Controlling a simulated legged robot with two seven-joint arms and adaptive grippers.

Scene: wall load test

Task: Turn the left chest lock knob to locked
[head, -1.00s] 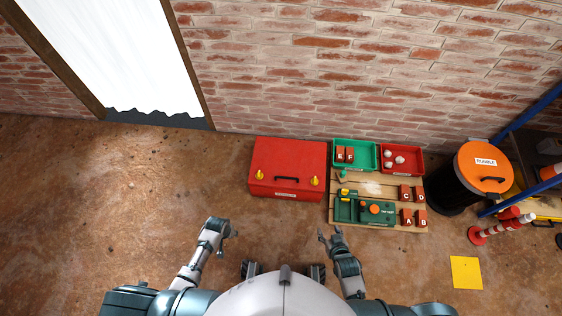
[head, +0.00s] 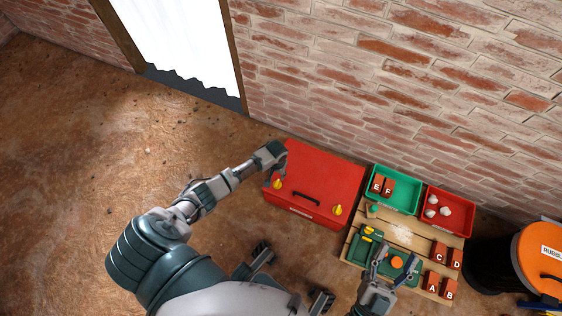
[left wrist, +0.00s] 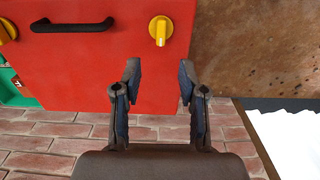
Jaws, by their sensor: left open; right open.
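The red chest (head: 325,175) has a yellow left lock knob (head: 278,183) and a yellow right knob (head: 337,210) on its front, with a black handle (head: 300,197) between them. In the left wrist view the left knob (left wrist: 160,30) shows its grip bar upright in the picture, and the other knob (left wrist: 7,30) is cut by the edge. My left gripper (head: 278,155) is over the chest's left end, short of the knob. Its fingers (left wrist: 158,82) are open and empty, with the knob beyond the fingertips, apart from them. My right gripper (head: 386,255) is open over the green unit.
A wooden pallet (head: 398,232) right of the chest carries a green tray (head: 405,200), a red tray (head: 452,222), lettered bricks (head: 440,249) and a green unit (head: 361,247). A brick wall (head: 350,90) stands behind. Floor (head: 90,160) is clear at left.

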